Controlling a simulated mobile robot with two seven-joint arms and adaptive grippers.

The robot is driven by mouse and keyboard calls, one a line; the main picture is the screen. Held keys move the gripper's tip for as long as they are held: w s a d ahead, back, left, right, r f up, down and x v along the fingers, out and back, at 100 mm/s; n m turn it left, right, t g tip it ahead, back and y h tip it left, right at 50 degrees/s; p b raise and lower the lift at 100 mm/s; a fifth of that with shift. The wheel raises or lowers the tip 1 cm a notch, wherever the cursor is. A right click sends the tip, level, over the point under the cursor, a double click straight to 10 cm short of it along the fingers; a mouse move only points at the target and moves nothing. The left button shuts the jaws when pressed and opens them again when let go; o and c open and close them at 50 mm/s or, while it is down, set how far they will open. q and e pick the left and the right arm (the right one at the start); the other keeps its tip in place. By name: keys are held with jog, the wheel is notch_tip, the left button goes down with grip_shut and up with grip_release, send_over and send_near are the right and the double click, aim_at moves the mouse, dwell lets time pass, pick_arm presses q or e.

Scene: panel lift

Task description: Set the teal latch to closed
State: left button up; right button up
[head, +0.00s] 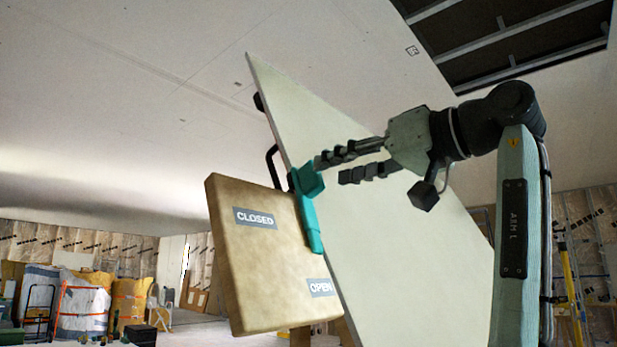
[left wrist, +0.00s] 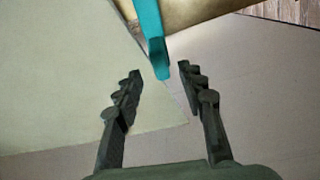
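The teal latch (head: 309,215) is on the edge of a tan block (head: 240,270), beside a pale panel (head: 390,240). Its bar hangs down from a thicker teal upper part, and its lower end is nearer the OPEN label (head: 321,288) than the CLOSED label (head: 255,218). My left gripper (head: 332,169) is open at the latch's upper part; I cannot tell if they touch. In the left wrist view, one end of the latch (left wrist: 152,30) shows between and just beyond the spread fingertips (left wrist: 160,70). My right gripper is not in view.
A black handle (head: 271,165) stands at the panel's left edge. Bulky sacks (head: 82,305) lie far back at the lower left. A yellow ladder (head: 570,275) stands at the far right. The ceiling has a dark opening (head: 510,45). The space left of the block looks clear.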

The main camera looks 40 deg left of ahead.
aim_at(320, 174)
pick_arm(q)
jog(key=a, duration=0.5)
jog(key=shift+w+a, duration=0.1)
jog(key=shift+w, duration=0.3)
jog(key=shift+a, duration=0.45)
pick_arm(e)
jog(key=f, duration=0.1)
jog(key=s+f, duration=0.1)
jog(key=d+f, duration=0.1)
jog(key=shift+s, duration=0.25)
pick_arm(q)
jog(key=shift+c, duration=0.4)
jog(key=c, duration=0.7)
grip_shut()
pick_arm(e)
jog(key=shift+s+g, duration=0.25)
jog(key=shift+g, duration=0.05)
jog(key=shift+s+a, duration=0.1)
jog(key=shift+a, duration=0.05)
